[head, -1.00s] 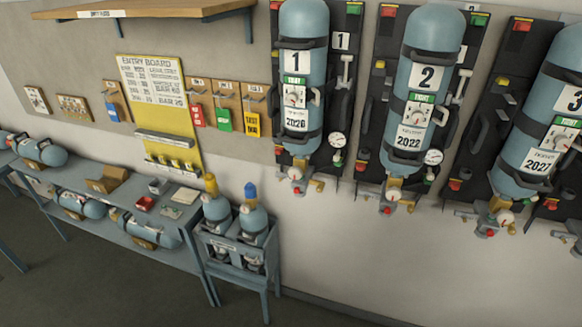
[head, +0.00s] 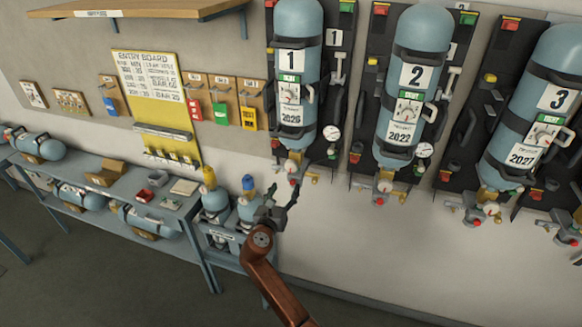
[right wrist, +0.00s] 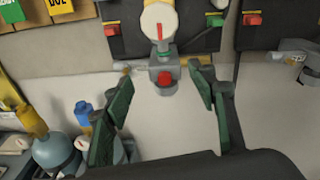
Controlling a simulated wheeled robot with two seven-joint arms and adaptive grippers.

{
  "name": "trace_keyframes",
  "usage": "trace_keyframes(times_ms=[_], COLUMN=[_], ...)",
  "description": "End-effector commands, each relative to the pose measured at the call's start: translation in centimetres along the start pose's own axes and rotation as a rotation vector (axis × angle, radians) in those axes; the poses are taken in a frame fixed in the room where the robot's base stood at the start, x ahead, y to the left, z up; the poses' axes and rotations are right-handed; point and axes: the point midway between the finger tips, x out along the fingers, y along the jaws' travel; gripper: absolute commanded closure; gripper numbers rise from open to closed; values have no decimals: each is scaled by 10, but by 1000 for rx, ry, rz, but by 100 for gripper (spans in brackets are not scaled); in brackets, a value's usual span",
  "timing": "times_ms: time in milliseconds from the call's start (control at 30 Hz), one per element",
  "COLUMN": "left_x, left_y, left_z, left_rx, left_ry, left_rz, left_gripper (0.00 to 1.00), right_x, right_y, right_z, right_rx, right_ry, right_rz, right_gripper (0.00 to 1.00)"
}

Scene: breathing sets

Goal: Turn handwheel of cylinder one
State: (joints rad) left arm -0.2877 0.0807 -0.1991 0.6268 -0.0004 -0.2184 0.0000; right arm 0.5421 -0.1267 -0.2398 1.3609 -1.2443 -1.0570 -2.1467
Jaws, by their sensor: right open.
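Cylinder one (head: 297,60) is a blue-grey bottle hung upside down on a dark wall panel, with a "1" label. Its valve (head: 292,168) is at the bottom end and shows small. In the right wrist view, a red round knob (right wrist: 164,80), which looks like the handwheel, sticks out of a grey valve block (right wrist: 165,64) below a white dial (right wrist: 158,20). My right gripper (head: 284,196) is open and empty, just below the valve in the head view. In the right wrist view its green-padded fingers stand either side of the knob, apart from it. My left gripper is not in view.
Cylinder two (head: 413,80) and cylinder three (head: 535,105) hang to the right. A blue rack (head: 222,232) with bottles stands below left. A grey bench (head: 110,190) with cylinders runs further left. A wooden shelf (head: 150,8) is top left. The wall below the cylinders is bare.

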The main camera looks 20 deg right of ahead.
Motion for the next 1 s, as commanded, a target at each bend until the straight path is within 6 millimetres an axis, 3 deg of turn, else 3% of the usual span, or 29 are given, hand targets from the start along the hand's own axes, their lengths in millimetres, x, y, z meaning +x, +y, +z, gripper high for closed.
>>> trace_keyframes(times_ms=[33,100,200,400,700,1000], left_x=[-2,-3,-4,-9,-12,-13], left_y=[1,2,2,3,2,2], left_z=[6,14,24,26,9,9], left_rx=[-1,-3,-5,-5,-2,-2], left_ry=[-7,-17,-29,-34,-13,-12], left_rz=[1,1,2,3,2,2], left_gripper=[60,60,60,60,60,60], right_x=[-5,-10,-9,18,58,64], right_y=[-4,-8,-11,-13,-15,-15], right_z=[23,42,54,58,60,59], right_rx=[-27,-61,-85,-89,-87,-85], right_ry=[-29,-55,-70,-72,-71,-71], right_rz=[-18,-39,-55,-57,-55,-53], right_gripper=[48,48,48,48,48,48])
